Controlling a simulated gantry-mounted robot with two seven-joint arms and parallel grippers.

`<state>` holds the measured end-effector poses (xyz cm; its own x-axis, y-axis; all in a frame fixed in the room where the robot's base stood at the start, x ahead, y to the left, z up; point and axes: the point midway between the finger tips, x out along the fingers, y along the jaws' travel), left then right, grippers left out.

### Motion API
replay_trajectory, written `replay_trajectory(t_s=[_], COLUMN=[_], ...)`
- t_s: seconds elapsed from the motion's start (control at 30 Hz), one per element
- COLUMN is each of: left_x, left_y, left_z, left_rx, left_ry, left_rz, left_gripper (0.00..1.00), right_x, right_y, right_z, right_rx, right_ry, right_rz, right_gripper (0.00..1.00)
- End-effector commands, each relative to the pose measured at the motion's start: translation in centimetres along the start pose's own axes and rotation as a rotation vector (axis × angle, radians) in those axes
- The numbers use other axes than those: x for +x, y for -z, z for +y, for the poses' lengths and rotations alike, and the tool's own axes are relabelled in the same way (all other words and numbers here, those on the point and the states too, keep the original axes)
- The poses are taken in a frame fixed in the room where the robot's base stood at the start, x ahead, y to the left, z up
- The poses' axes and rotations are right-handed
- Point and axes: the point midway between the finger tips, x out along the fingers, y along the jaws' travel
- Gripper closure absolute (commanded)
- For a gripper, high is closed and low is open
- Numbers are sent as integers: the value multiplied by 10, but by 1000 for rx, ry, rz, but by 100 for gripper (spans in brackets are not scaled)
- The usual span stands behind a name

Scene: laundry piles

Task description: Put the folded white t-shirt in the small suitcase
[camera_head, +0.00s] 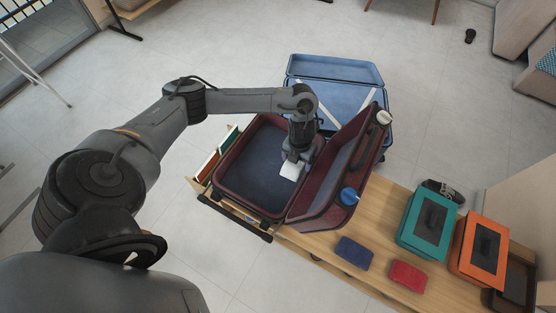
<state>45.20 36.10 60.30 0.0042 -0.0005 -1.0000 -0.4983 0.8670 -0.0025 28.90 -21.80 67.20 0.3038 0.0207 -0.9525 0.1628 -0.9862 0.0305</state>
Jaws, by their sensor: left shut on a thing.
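The folded white t-shirt (291,170) shows as a small white patch under my left gripper (294,160). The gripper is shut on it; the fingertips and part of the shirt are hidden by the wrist. The small maroon suitcase (226,181) lies open on the wooden table, with a dark blue lining and its lid (322,187) tilted up on the right. My left gripper reaches down over the right side of the suitcase's main compartment, near the hinge with the lid. I cannot tell whether the shirt touches the suitcase floor. My right gripper is not in view.
A larger blue suitcase (333,67) stands open behind. Blue (354,253) and red (408,276) folded cloths lie on the table (330,240). Teal (410,215) and orange (469,238) boxes stand at the right. Books (208,165) are beside the maroon suitcase's left side.

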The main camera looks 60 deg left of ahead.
Motion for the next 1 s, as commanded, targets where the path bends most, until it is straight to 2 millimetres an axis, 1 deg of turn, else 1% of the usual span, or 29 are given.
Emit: replay_trajectory(t_s=[0.03,0.2,0.4,0.5,0.6,0.77,0.87,1.0], left_x=[12,36,56,59,62,65,74,94], left_y=[1,0,0,-1,-1,-1,-1,-1], left_z=[11,45,81,94,101,103,103,103], left_rx=[-2,-3,-3,-3,-1,-1,-1,0], left_ry=[-5,-6,-4,-4,-3,-1,-1,-1], left_rz=[1,1,1,-1,0,0,0,0], left_gripper=[53,53,53,53,53,53,53,53], right_x=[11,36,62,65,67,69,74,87], right_y=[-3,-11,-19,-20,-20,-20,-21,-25], right_z=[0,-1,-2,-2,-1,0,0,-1], right_rx=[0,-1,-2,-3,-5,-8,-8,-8], right_ry=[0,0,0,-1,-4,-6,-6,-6], right_rz=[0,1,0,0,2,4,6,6], right_gripper=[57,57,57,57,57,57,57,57])
